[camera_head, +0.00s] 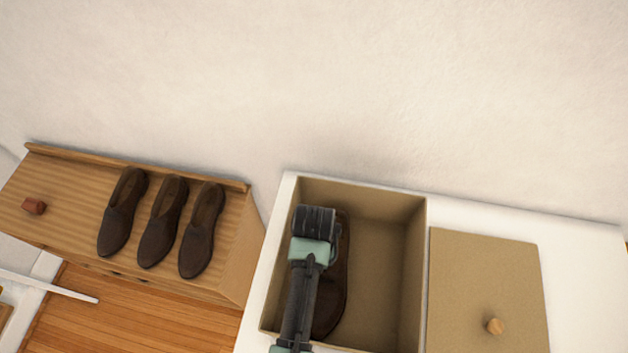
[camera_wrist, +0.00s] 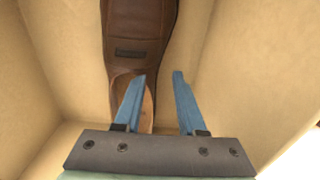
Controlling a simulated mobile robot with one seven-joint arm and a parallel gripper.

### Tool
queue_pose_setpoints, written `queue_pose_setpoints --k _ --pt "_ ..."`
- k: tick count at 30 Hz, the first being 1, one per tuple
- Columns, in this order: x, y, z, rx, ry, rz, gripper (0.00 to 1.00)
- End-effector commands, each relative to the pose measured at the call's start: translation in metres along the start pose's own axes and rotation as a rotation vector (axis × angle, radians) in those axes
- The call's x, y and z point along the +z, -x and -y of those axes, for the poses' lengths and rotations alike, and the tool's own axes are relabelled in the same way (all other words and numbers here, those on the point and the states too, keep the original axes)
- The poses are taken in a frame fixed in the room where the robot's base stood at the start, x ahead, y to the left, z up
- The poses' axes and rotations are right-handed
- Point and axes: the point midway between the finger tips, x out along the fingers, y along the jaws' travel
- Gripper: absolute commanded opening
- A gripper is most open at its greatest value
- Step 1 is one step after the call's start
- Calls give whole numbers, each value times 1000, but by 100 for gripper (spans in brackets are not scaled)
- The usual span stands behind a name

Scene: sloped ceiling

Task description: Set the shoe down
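A brown shoe (camera_head: 333,295) lies inside the open tan box (camera_head: 423,265), along its left side. My arm covers part of it in the head view. The wrist view shows the shoe (camera_wrist: 138,25) toe-up in the picture, with its opening towards my gripper (camera_wrist: 160,78). The two blue fingers are apart. The left finger overlaps the shoe's opening and the right one is beside the shoe, over the box interior. I see a gap between the fingers and no firm grip on the shoe. In the head view the fingertips are hidden.
The box stands on a white surface (camera_head: 590,275), with a tan lid with a round knob (camera_head: 495,326) to its right. A wooden cabinet (camera_head: 75,180) at left bears three brown shoes (camera_head: 160,222) and a small reddish block (camera_head: 34,206). The box's right half is empty.

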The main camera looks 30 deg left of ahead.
Motion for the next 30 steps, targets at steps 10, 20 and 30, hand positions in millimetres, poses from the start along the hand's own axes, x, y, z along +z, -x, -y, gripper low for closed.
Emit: queue_pose_setpoints --k 10,20,30 --pt "-1 13 0 0 0 -3 40" --pt "-2 80 0 -1 -1 -7 40" --pt "-1 123 0 0 0 -1 40"
